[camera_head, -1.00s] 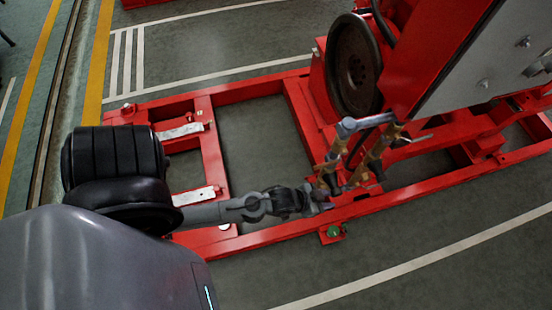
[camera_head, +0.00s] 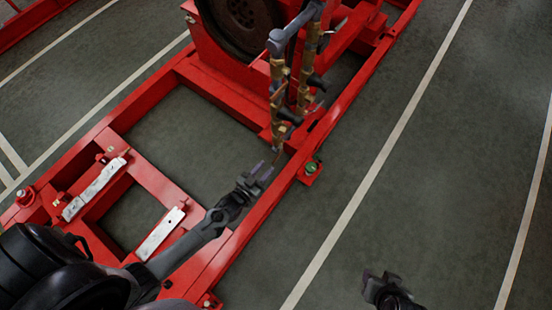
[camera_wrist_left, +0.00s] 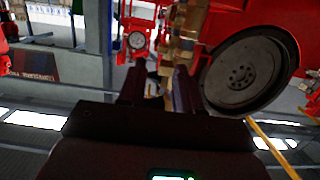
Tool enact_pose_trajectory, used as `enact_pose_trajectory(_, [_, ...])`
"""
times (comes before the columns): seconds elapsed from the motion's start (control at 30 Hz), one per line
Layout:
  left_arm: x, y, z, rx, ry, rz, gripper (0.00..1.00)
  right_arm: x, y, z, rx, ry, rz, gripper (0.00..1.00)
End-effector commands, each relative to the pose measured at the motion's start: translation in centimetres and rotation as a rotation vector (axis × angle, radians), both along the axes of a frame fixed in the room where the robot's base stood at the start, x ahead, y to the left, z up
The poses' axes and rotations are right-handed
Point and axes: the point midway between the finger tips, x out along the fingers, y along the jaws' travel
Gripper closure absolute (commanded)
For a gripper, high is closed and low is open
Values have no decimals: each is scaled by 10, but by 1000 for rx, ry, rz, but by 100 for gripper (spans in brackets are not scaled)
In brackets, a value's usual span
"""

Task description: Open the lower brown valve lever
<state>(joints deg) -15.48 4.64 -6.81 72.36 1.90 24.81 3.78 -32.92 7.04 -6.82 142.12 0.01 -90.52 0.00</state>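The brass-brown valve piping (camera_head: 278,90) stands upright beside the red frame, with two columns joined by a grey pipe at the top. Dark fittings or levers (camera_head: 290,117) stick out low on it. I cannot tell which is the lower brown lever. My left gripper (camera_head: 264,170) is just below and left of the piping's lower end, apart from it in the picture. In the left wrist view its two fingers (camera_wrist_left: 158,88) are spread, with brass piping (camera_wrist_left: 182,42) beyond them and nothing clearly held. My right gripper (camera_head: 380,286) is low at right, far from the piping; its fingers are unclear.
The red base frame (camera_head: 345,105) runs diagonally below the left arm and piping. A dark wheel (camera_head: 240,22) is behind the piping; it also shows in the left wrist view (camera_wrist_left: 250,70). A green fitting (camera_head: 311,168) sits on the frame's outer edge. Grey floor at right is clear.

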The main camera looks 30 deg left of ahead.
Motion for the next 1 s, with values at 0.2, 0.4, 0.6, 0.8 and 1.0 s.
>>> enact_pose_trajectory(0.2, [-9, 5, -53, -11, -116, -1, 66, -1, 1, -38, 3, 5, -2, 57])
enact_pose_trajectory(0.4, [-5, 6, -59, -15, -153, -3, 66, -2, 2, -46, 6, 8, -3, 57])
enact_pose_trajectory(0.6, [21, 3, -60, -15, -155, -3, 66, -2, 2, -55, 6, 6, -3, 57])
enact_pose_trajectory(0.8, [54, 0, -60, -15, -153, -3, 66, -2, 2, -68, 6, 6, -3, 57])
enact_pose_trajectory(1.0, [80, -3, -59, -15, -152, -3, 66, -2, 1, -78, 3, 7, 0, 57])
